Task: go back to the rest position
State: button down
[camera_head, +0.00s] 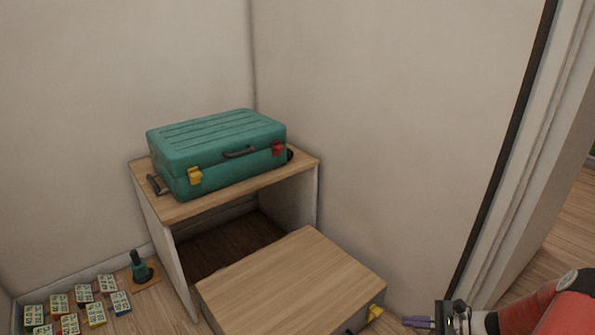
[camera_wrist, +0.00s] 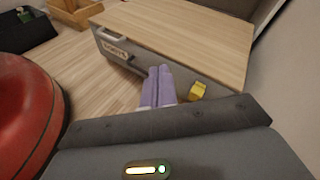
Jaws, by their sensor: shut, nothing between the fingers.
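My gripper (camera_head: 418,322) is at the lower right of the head view, beside the front of the wooden drawer box (camera_head: 290,282). In the wrist view its two purple fingers (camera_wrist: 158,86) are closed together with nothing between them. They point at the grey front of the drawer box (camera_wrist: 180,32), near its yellow catch (camera_wrist: 198,90). A grey handle with a label (camera_wrist: 113,45) is on that front, left of the fingers. Whether the fingertips touch the front I cannot tell.
A teal suitcase (camera_head: 217,153) lies on an open wooden cabinet (camera_head: 152,198), behind the drawer box. Several small patterned blocks (camera_head: 96,315) and a dark green bottle-like object (camera_head: 140,268) are on the floor at left. A wall and door frame (camera_head: 520,170) stand at right.

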jog(key=s+a+r+n+g+h+p, duration=0.1)
jog(key=a+r+n+g+h, duration=0.1)
jog(key=a+r+n, duration=0.35)
jog(key=s+a+r+n+g+h+p, duration=0.1)
jog(key=s+a+r+n+g+h, duration=0.15)
jog(key=r, duration=0.65)
jog(key=s+a+r+n+t+h+p, duration=0.1)
jog(key=s+a+r+n+h, duration=0.1)
jog(key=s+r, duration=0.3)
jog(key=s+a+r+n+t+h+p, duration=0.1)
jog(key=s+a+r+n+t+h, duration=0.1)
jog(key=r, duration=0.8)
jog(key=s+a+r+n+t+h+p, duration=0.2)
jog(key=s+a+r+n+h, duration=0.2)
jog(key=s, duration=0.6)
notch_tip(320, 180, up, 4)
jog(key=n+h, duration=0.1)
jog(key=n, duration=0.1)
jog(key=shift+n, duration=0.3)
jog(key=c, duration=2.2)
grip_release()
jog(key=shift+f, duration=0.1)
